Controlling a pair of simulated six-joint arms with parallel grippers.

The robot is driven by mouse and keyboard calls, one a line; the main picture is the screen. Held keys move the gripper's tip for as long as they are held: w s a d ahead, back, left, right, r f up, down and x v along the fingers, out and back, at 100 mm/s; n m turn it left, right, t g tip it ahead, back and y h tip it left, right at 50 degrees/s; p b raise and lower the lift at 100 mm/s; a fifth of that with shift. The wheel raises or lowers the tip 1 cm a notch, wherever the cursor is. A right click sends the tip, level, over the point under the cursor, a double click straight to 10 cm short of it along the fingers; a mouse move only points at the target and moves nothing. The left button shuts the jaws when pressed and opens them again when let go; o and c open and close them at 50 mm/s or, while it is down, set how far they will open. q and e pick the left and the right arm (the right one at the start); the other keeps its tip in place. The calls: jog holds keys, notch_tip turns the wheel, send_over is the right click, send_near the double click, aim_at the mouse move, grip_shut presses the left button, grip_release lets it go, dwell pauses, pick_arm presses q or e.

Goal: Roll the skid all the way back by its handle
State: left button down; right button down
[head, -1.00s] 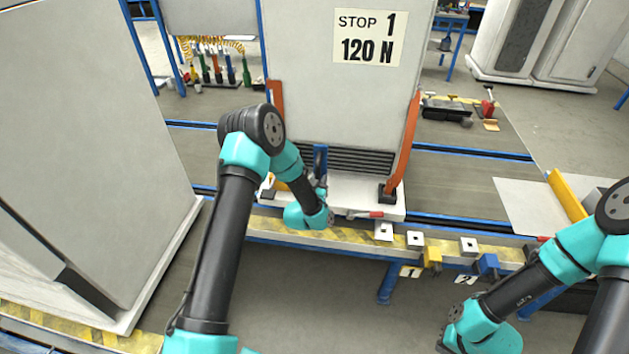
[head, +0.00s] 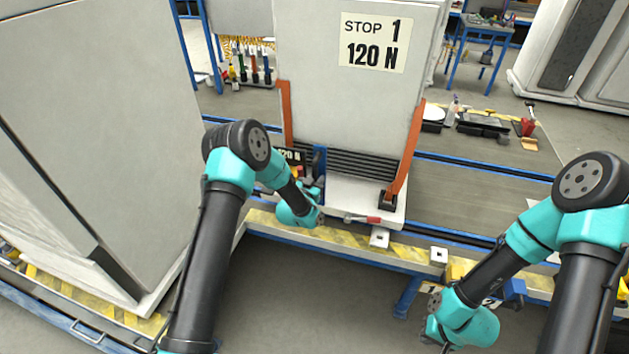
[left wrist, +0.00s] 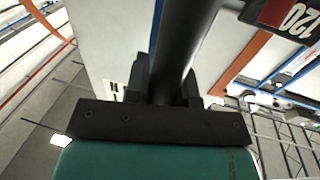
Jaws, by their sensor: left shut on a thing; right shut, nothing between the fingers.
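The skid (head: 345,193) is a pale wheeled base that carries a tall grey cabinet marked "STOP 1, 120 N" (head: 352,62) between two orange uprights. It stands upright on the track. My left gripper (head: 314,192) is at the skid's front left, by a blue post (head: 319,160). In the left wrist view its dark jaws are closed around a dark round bar, the handle (left wrist: 190,45). In the head view my own wrist mostly hides this grip. My right gripper (head: 432,326) is shut and empty, low in front of the track, apart from the skid.
A large grey cabinet (head: 90,130) stands on the left, close to my left arm. A yellow-striped edge (head: 340,243) runs along the track's front. A yellow block (head: 456,272) and a blue block (head: 513,290) are fixed at right. Track right of the skid is clear.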

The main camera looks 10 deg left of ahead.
pick_arm(q)
jog(key=c, duration=1.2)
grip_release()
jog(key=shift+a, duration=0.45)
jog(key=shift+c, duration=0.2)
jog(key=shift+o, duration=1.4)
jog(key=shift+d, duration=0.15)
jog(key=v, duration=1.7)
jog(key=shift+s, duration=0.25)
jog(key=s+f+n+g, duration=0.1)
jog(key=s+f+g, duration=0.3)
jog(key=s, duration=0.4)
jog(key=s+f+n+g, duration=0.2)
jog(key=s+f+g, duration=0.2)
jog(key=s+g, duration=0.3)
jog(key=s+f+n+g, duration=0.1)
jog(key=s+f+g, duration=0.3)
jog(key=s, duration=0.5)
jog(key=shift+s+d+n+g+y, duration=0.35)
jog(key=shift+d+n+g+y, duration=0.1)
jog(key=shift+g, duration=0.35)
